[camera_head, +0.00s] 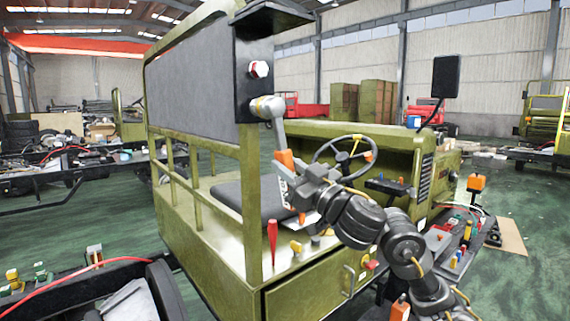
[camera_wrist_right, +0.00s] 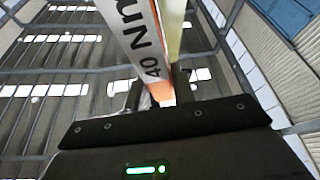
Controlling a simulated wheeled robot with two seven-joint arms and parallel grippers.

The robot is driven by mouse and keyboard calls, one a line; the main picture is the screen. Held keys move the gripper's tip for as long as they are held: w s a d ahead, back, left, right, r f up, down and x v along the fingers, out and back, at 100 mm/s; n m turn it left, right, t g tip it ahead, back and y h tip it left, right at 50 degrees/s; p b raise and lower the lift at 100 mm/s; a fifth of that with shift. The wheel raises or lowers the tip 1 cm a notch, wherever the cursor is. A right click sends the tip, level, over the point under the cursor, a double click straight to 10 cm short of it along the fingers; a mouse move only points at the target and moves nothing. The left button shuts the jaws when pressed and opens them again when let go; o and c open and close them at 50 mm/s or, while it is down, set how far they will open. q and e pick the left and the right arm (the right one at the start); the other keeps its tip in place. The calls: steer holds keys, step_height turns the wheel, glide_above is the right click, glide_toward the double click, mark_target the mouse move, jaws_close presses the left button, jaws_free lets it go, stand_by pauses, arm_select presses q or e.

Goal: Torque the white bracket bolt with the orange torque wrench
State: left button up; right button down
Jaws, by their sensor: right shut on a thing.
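The black bracket plate (camera_head: 243,85) is on the vehicle's upright post. Whether the head covers another bolt is hidden. My right gripper (camera_head: 293,193) is shut on the wrench handle, which hangs tilted below the head. The right wrist view shows the handle (camera_wrist_right: 143,38) with "40 Nm" lettering. My left gripper is not in view.
The olive vehicle cab has a mesh panel (camera_head: 190,80), a steering wheel (camera_head: 343,158) and a seat. A red-handled tool (camera_head: 272,238) and small coloured parts stand on the deck below the wrench. A cart with tools (camera_head: 465,235) is at right. Green floor is open at far right.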

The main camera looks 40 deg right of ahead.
steer(key=shift+s+r, duration=0.1)
steer(key=shift+s, duration=0.3)
